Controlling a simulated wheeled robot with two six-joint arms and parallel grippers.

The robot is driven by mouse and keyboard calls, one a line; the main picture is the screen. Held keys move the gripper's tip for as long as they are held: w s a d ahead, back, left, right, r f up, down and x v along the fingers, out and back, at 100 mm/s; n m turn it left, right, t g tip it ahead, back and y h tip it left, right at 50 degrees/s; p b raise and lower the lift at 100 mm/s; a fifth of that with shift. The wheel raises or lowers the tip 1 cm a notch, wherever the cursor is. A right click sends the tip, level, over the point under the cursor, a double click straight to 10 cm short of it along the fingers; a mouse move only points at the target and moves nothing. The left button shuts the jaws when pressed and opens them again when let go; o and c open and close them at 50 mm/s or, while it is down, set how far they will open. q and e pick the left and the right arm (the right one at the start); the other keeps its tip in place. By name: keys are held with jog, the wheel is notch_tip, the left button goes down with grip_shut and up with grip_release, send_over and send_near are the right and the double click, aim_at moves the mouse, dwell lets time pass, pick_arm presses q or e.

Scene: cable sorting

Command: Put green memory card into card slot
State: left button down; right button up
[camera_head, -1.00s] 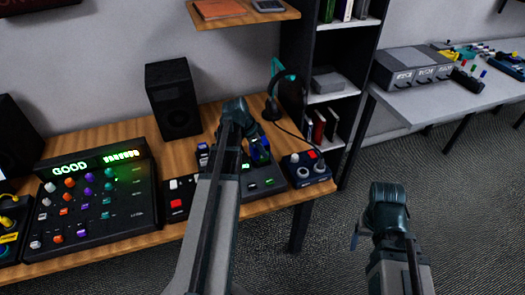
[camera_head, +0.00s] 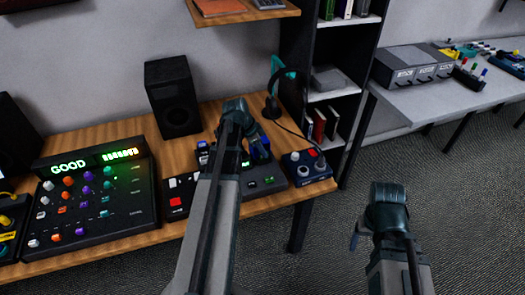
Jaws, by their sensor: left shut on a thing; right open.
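My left gripper (camera_head: 258,152) points down over the dark device (camera_head: 270,182) on the wooden desk. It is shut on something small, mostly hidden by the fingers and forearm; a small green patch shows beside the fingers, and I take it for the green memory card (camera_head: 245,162). The device has small green lights on its front. The card slot itself cannot be made out behind my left arm. My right gripper (camera_head: 357,236) is open and empty, low over the carpet to the right of the desk; its fingers are mostly hidden.
A mixer panel (camera_head: 98,205) with a lit GOOD display is at the left. A speaker (camera_head: 172,97) stands behind. A box with red button and knobs (camera_head: 306,168) and a headphone stand (camera_head: 273,105) are close to my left gripper. Shelves (camera_head: 328,95) stand beyond.

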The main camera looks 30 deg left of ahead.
pick_arm(q)
jog(key=c, duration=0.6)
grip_release()
jog(key=shift+c, duration=0.2)
jog(key=shift+w+a+r, duration=0.1)
jog(key=shift+r, duration=0.05)
jog(key=shift+c, duration=0.3)
jog(key=shift+o, duration=0.5)
jog(key=shift+r, duration=0.1)
jog(key=shift+r+p, duration=0.25)
jog(key=shift+p, duration=0.25)
notch_tip(320, 180, up, 6)
jog(key=p, duration=0.6)
jog(key=shift+r, duration=0.1)
